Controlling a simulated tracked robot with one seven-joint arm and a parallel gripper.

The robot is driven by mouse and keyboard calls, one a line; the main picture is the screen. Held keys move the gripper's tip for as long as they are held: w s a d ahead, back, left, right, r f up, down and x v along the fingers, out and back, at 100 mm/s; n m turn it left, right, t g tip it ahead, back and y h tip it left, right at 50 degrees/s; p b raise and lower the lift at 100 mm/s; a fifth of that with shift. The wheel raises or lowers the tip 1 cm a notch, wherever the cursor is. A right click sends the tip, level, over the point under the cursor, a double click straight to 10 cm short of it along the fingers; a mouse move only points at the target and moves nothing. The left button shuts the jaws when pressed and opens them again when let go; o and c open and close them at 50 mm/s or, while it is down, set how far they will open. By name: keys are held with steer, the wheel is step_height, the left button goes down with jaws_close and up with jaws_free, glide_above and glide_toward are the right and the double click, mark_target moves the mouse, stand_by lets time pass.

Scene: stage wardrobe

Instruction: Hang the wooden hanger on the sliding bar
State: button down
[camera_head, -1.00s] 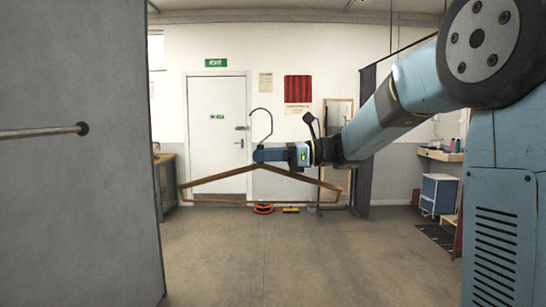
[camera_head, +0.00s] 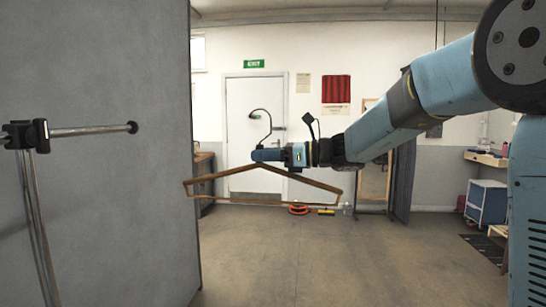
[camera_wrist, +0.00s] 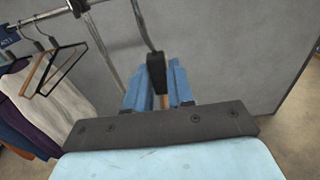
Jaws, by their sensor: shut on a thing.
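The wooden hanger (camera_head: 310,181) is in the head view, with its curved metal hook (camera_head: 270,125) pointing up. My gripper (camera_head: 262,155) is shut on it just below the hook and holds it in the air. In the wrist view the blue fingers (camera_wrist: 153,88) close around the hanger's neck, and the hook's metal stem (camera_wrist: 143,25) rises from a dark collar. The metal bar (camera_head: 90,131) is at the left of the head view, well apart from the hanger. It also shows in the wrist view (camera_wrist: 40,17) at the upper left.
A black clamp (camera_head: 25,135) joins the bar to a metal upright (camera_head: 38,220). A grey panel (camera_head: 130,220) stands beside them. In the wrist view another hanger (camera_wrist: 50,68) and several garments (camera_wrist: 52,105) hang at the left. The open floor (camera_head: 340,260) ahead is clear.

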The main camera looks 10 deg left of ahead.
steer(key=w+a, duration=0.1)
steer(key=a, duration=3.2)
steer(key=shift+w+r, duration=0.1)
stand_by(0.3)
steer(key=shift+a, duration=0.15)
steer(key=a, duration=0.7)
stand_by(1.4)
steer(key=shift+w+a, duration=0.1)
steer(key=shift+a, duration=0.05)
steer(key=shift+f, duration=1.7)
